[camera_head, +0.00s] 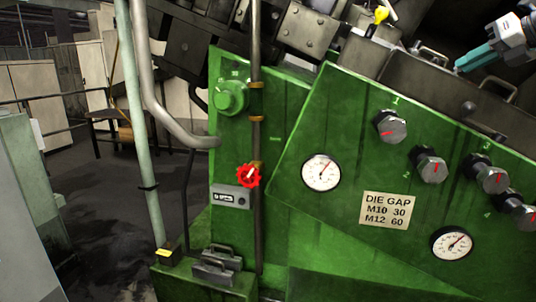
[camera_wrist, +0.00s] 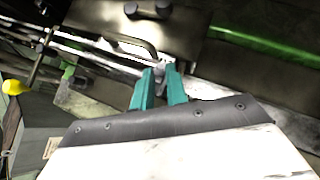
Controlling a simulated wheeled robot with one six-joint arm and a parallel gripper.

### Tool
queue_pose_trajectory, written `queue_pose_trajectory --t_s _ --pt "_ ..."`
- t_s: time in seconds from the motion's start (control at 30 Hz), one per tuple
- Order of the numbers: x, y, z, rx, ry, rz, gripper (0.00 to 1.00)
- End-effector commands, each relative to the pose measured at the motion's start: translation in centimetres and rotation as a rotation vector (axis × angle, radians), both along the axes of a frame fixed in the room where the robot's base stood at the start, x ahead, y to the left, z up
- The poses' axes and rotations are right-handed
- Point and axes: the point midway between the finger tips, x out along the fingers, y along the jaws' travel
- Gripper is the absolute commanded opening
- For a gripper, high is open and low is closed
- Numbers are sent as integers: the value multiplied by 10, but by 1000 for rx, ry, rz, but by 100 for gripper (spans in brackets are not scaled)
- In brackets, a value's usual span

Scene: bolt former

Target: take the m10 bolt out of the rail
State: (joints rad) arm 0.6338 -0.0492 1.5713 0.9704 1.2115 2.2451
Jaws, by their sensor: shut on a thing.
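My gripper (camera_wrist: 160,74) shows in the wrist view with its two teal fingers reaching up to the rail. It is shut on a small grey piece, the bolt (camera_wrist: 159,75), of which only a little shows between the fingertips. Its size cannot be read. The rail (camera_wrist: 105,60) is a pair of pale metal bars running on a slant behind the fingertips. Whether the bolt is still in the rail or clear of it I cannot tell. In the head view my gripper (camera_head: 462,68) is at the upper right, over the machine top; the bolt is too small to see.
A dark cover with a bent handle (camera_wrist: 135,40) lies just beyond the fingertips. A yellow knob (camera_wrist: 15,87) stands at the left. The green machine panel (camera_head: 330,120) carries knobs, gauges and a DIE GAP plate (camera_head: 387,210).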

Motion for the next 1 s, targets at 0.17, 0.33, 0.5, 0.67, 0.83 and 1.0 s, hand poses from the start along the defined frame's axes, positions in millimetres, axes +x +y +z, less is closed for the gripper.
queue_pose_trajectory --t_s 0.17,0.33,0.5,0.67,0.83,1.0 --pt "-1 -4 8 0 -1 -1 0" --pt "-2 -7 16 1 0 -1 0" --pt "-2 -10 24 0 0 0 0" --pt "-3 -13 32 0 0 -2 0" --pt "-5 -16 40 0 -1 -1 0" --pt "-5 -19 48 0 -1 -1 0"
